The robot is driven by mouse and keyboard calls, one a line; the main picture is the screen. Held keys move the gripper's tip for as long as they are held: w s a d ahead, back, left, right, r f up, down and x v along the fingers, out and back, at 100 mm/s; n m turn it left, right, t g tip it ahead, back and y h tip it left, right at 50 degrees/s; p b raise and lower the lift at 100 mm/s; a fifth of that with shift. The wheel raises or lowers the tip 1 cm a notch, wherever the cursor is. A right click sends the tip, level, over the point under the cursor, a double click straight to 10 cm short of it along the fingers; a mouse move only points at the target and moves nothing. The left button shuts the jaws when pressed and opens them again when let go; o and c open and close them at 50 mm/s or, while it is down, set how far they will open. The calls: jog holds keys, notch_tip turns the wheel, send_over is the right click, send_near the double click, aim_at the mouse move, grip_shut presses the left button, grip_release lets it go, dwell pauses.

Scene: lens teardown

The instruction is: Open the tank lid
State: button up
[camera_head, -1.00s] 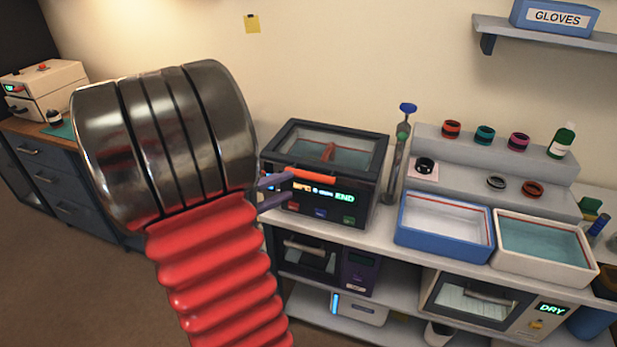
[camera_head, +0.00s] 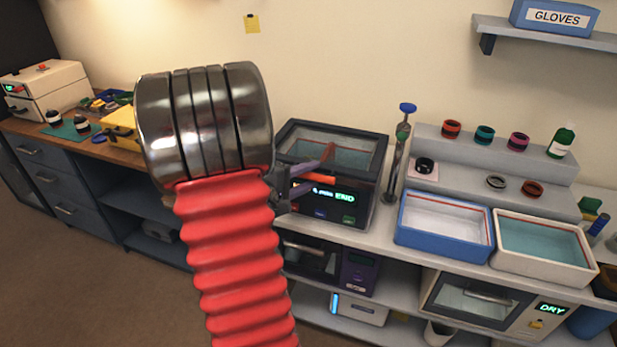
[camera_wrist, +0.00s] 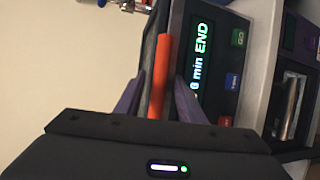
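The tank (camera_head: 372,160) is a dark box with a clear top and a lit "END" panel on its front. Its lid (camera_head: 352,130) looks closed, with teal liquid visible beneath. The orange handle bar (camera_head: 322,181) is at the tank's front top edge. My gripper (camera_head: 319,170) is at this handle, its purple fingers open. In the wrist view, the orange handle (camera_wrist: 161,75) lies between the fingers of my gripper (camera_wrist: 158,90), with gaps visible beside it. My arm hides the tank's left front.
A blue tray (camera_head: 404,240) and a white tray (camera_head: 505,262) stand right of the tank. A blue-topped pump (camera_head: 400,160) stands close to its right side. Stepped grey shelves (camera_head: 450,180) hold rings and a bottle. An oven-like unit (camera_head: 283,250) sits below.

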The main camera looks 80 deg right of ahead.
jog(key=shift+c, duration=0.4)
grip_shut()
jog(key=shift+a+f, duration=0.1)
jog(key=shift+a, duration=0.05)
